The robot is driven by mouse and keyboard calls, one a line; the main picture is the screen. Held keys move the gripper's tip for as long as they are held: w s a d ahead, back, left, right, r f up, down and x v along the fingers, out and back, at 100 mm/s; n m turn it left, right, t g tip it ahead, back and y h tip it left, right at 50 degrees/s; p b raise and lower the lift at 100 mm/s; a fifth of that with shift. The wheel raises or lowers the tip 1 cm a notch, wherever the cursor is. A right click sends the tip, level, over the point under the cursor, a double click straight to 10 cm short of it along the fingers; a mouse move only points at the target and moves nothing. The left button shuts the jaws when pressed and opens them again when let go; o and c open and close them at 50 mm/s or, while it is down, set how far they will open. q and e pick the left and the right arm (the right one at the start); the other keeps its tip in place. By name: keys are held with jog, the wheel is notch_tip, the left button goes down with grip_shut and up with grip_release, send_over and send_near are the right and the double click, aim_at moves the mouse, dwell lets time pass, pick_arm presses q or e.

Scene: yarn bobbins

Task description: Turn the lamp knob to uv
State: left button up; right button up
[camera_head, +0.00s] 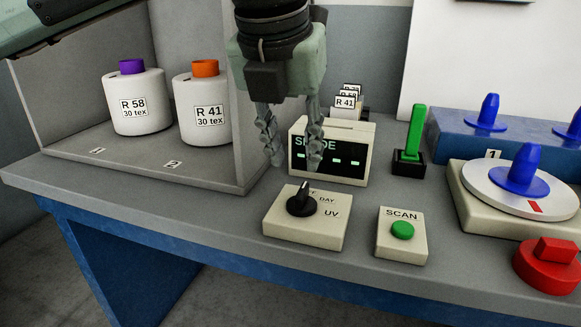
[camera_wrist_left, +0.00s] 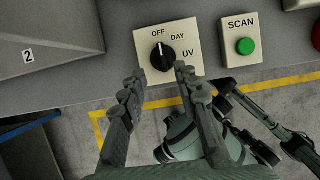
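The lamp knob (camera_head: 301,201) is a black dial on a small beige box (camera_head: 320,238) marked OFF, DAY and UV. In the wrist view the knob (camera_wrist_left: 160,56) has its white mark toward OFF; UV is printed to its right. My left gripper (camera_head: 295,163) hangs behind and above the knob in the head view, its two fingers apart with nothing between them. In the wrist view the open fingertips (camera_wrist_left: 159,76) lie just below the knob, one on each side, apart from it.
A SCAN box (camera_head: 402,236) with a green button stands right of the lamp box. Behind are a display box (camera_head: 354,152) and a green lever (camera_head: 414,132). A turntable (camera_head: 520,190) and red button (camera_head: 547,265) are at right. Bobbins (camera_head: 139,102) stand in the left booth.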

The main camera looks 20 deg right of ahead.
aim_at(302, 190)
pick_arm(q)
jog(key=p+x, duration=0.1)
jog(key=x, duration=0.5)
jog(key=shift+s+d+f, duration=0.1)
jog(key=shift+d+f, duration=0.05)
jog(key=shift+d, duration=0.05)
jog(key=shift+d+f, duration=0.1)
jog(key=shift+f, duration=0.5)
pick_arm(e)
jog(key=s+f, duration=0.2)
jog(key=f, duration=0.1)
jog(key=shift+d, duration=0.1)
pick_arm(q)
grip_shut()
